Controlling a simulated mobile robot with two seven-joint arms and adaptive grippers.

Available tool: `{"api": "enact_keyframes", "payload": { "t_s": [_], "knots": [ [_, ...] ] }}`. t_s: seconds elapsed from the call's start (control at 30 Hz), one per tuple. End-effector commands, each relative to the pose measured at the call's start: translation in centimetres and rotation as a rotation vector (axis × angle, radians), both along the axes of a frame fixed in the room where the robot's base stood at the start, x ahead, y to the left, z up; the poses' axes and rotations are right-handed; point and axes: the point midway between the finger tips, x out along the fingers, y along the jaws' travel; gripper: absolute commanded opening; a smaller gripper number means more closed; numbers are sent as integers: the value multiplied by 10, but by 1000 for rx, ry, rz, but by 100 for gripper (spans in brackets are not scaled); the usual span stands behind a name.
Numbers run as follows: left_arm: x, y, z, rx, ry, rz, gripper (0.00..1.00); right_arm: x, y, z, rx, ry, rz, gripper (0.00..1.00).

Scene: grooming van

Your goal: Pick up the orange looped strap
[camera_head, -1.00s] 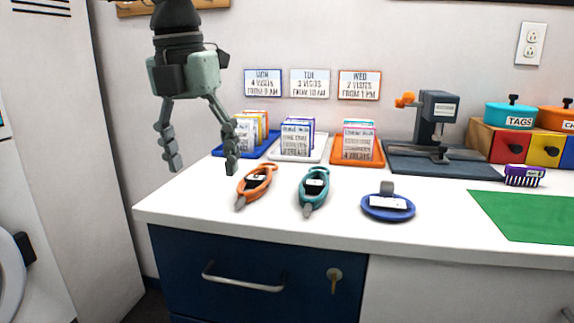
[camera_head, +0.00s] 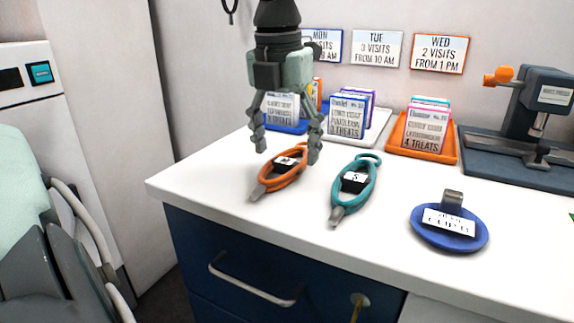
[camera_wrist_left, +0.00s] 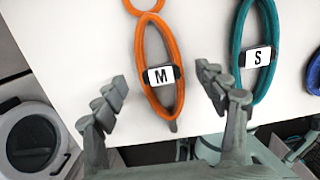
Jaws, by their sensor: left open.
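The orange looped strap (camera_head: 281,171) lies on the white counter, with a black band and a small white label on it. In the left wrist view the orange strap (camera_wrist_left: 144,62) shows its label with the letter M. My left gripper (camera_head: 286,156) is open and above the strap's far part, its fingers apart. In the left wrist view the left gripper's fingertips (camera_wrist_left: 163,92) stand to either side of the strap, with nothing between them gripped. My right gripper is not in view.
A teal looped strap (camera_head: 353,186) labelled S lies just right of the orange one. A blue round tag (camera_head: 449,238) lies further right. Card trays, including an orange one (camera_head: 429,152), stand behind. The counter's front edge is close to the straps.

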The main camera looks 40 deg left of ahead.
Motion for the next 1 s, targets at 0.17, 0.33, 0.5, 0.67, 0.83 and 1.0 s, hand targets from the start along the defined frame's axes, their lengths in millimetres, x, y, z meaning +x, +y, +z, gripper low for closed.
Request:
{"api": "enact_keyframes", "payload": {
  "t_s": [0.17,0.33,0.5,0.67,0.83,1.0],
  "knots": [
    [2,0,-16,1,0,0,72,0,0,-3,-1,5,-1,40],
    [2,1,-16,0,-1,0,72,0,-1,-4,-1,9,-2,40],
    [2,1,-16,0,-1,0,57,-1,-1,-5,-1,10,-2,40],
    [2,1,-16,0,-1,0,38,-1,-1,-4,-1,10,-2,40],
    [2,1,-16,1,-2,0,17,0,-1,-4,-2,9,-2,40],
    [2,0,-15,1,-2,0,16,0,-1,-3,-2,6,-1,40]
  ]
}}
